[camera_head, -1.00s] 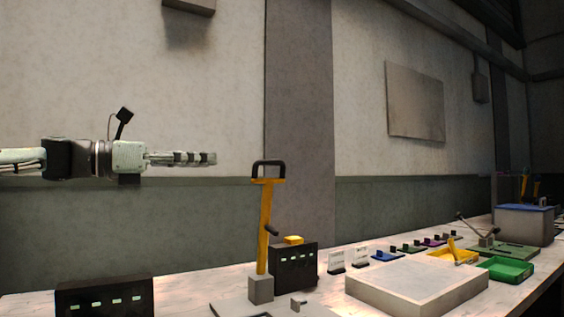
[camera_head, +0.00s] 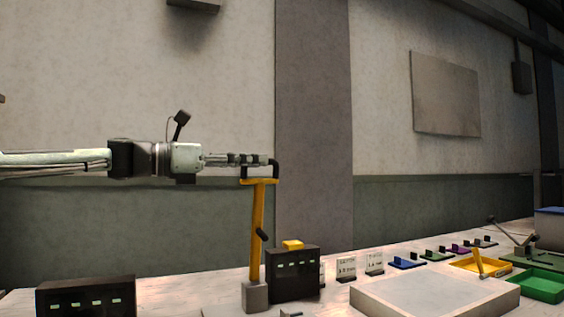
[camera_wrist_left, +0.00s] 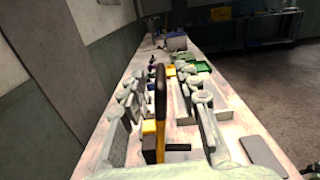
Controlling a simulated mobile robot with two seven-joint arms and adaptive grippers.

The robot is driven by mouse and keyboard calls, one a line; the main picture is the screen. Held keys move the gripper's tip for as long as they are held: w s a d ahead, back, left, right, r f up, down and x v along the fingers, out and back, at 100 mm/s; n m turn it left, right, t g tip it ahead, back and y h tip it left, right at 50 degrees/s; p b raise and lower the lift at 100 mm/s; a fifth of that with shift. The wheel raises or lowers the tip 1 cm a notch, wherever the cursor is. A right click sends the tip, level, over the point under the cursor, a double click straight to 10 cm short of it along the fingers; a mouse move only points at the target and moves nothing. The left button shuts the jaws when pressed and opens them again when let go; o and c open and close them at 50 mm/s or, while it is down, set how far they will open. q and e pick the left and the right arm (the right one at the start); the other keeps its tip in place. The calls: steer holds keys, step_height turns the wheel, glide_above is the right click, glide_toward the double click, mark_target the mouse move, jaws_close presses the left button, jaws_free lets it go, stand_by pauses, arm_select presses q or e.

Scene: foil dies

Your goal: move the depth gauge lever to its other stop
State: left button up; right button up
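In the left wrist view the black handle (camera_wrist_left: 160,92) stands between the two spread fingers (camera_wrist_left: 166,85), with a gap on each side. The right gripper is not in view.
A black box (camera_head: 293,275) with a yellow top stands right behind the lever. Another black box (camera_head: 86,298) is at front left. A pale flat block (camera_head: 435,303), a yellow tray (camera_head: 492,267) and a green tray (camera_head: 545,287) lie to the right. The air above the bench is clear.

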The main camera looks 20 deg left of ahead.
mark_target(271, 162)
arm_select(q)
steer(key=x, duration=0.6)
steer(key=shift+d+p, duration=0.1)
steer(key=shift+p, duration=0.2)
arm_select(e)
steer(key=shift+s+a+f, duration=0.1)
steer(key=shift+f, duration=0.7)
arm_select(q)
jaws_close()
